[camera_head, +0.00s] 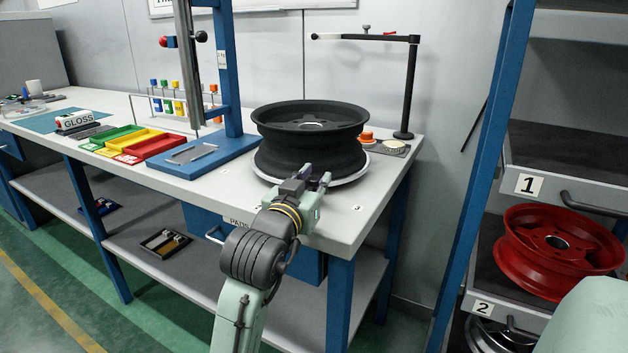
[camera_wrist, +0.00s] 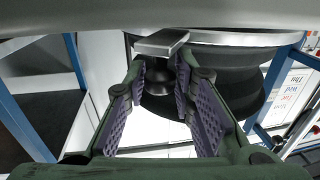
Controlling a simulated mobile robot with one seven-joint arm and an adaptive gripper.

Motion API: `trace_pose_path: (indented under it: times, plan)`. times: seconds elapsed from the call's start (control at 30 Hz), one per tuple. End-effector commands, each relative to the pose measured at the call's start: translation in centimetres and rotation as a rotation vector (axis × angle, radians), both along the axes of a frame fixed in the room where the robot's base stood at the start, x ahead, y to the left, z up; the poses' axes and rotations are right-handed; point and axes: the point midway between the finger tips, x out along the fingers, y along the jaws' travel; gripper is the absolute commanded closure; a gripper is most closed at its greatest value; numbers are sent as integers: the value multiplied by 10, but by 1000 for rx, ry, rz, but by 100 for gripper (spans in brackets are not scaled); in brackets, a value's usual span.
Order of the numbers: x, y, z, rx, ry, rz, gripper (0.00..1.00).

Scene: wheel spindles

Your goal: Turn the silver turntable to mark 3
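The silver turntable (camera_head: 352,177) sits on the right end of the workbench, with a black wheel (camera_head: 310,140) lying on it. Its rim also shows along the top of the wrist view (camera_wrist: 235,38). A flat silver tab (camera_wrist: 162,42) sticks out from the rim there, with a dark knob-like part (camera_wrist: 158,76) below it. My gripper (camera_head: 316,175) is at the turntable's front edge. In the wrist view its purple-padded fingers (camera_wrist: 160,72) are apart, with the dark part between their tips; I cannot tell whether they touch it. The mark 3 label (camera_head: 357,209) lies on the bench, right of my gripper.
A blue press stand (camera_head: 205,160) is left of the wheel. Coloured bins (camera_head: 150,146) are further left. A rack with a red wheel (camera_head: 525,265) is at right.

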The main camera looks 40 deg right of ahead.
Motion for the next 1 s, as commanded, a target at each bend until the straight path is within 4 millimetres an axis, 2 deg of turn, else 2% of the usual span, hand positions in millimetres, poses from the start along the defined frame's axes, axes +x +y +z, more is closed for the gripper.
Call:
trace_pose_path:
  times: [0.2,0.53,1.0]
  plan:
    - [0,0,0,-1,0,0,61]
    - [-1,3,1,-2,-1,0,61]
    - [-32,62,1,-2,-1,1,61]
